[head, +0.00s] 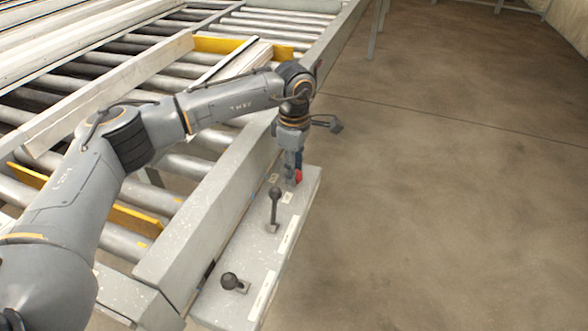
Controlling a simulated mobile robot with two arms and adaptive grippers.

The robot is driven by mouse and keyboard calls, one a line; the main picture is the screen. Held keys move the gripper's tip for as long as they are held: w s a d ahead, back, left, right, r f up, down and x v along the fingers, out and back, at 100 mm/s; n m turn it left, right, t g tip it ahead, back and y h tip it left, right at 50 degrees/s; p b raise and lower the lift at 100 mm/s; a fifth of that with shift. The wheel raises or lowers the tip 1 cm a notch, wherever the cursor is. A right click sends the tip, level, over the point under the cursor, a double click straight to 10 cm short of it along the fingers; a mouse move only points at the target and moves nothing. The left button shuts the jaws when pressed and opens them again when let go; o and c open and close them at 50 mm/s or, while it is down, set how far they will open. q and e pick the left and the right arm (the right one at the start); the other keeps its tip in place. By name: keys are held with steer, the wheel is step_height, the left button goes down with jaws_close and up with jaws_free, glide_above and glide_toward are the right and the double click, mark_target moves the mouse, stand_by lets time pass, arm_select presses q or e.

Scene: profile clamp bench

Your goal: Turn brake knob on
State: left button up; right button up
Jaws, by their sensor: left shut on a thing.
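My left gripper (292,176) points down at the far end of the grey control panel (255,255). It is shut on a small red knob (298,176), which looks like the brake knob. The fingers cover most of the knob, so its turn position cannot be read. My right gripper is not in view.
Two black ball-topped levers, one upright (274,194) and one nearer (229,281), stand on the panel. Left of it is a roller conveyor (190,165) with pale profiles (110,95) and yellow bars (222,45). The brown floor (450,200) at right is clear.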

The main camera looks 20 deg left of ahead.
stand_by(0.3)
arm_select(q)
steer(key=o, duration=1.2)
steer(key=shift+r, duration=0.15)
step_height(320, 180, up, 12)
steer(key=shift+f, duration=0.1)
